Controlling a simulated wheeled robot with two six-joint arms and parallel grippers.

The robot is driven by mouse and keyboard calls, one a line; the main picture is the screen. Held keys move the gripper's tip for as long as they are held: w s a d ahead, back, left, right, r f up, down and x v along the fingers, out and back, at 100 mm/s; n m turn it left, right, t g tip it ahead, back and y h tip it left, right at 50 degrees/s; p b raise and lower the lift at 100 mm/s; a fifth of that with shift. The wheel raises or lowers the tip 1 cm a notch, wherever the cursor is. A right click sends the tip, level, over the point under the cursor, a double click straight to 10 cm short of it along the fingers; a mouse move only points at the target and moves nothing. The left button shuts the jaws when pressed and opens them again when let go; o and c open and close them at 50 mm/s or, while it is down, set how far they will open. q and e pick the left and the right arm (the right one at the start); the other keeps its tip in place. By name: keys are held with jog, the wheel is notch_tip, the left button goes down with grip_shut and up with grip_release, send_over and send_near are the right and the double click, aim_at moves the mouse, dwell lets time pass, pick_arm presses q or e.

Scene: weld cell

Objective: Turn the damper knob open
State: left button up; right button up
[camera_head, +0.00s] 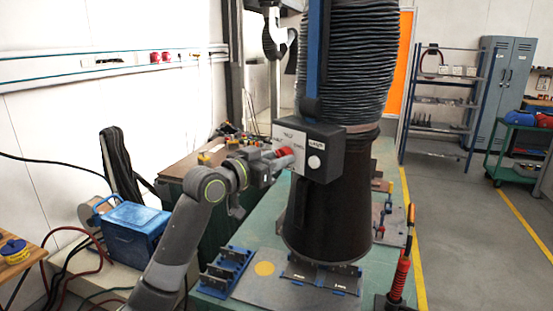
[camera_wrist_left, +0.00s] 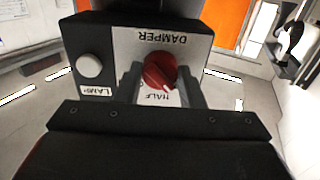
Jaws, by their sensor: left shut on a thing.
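The red damper knob (camera_wrist_left: 160,71) sits on a pale plate marked DAMPER and HALF in the left wrist view, on the black control box (camera_head: 327,151) of the extraction hood. Its white pointer mark lies toward the HALF label. My left gripper (camera_head: 281,161) is at the face of the box, its fingers on either side of the knob and shut on it. A white lamp button (camera_wrist_left: 89,65) is beside the knob. In the head view the fingers partly hide the knob. My right gripper is not in view.
The dark hood (camera_head: 330,222) with its ribbed hose (camera_head: 357,60) stands above the green table (camera_head: 262,237). A blue slotted rack (camera_head: 225,270) is on the table. A red-handled tool (camera_head: 400,275) stands at the right.

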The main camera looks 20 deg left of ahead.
pick_arm(q)
jog(key=shift+c, duration=0.5)
jog(key=m+b, duration=0.9)
jog(key=m, duration=0.8)
jog(key=shift+f+m, duration=0.1)
jog(key=shift+m, duration=0.2)
jog(key=shift+b, duration=0.3)
jog(key=o, duration=1)
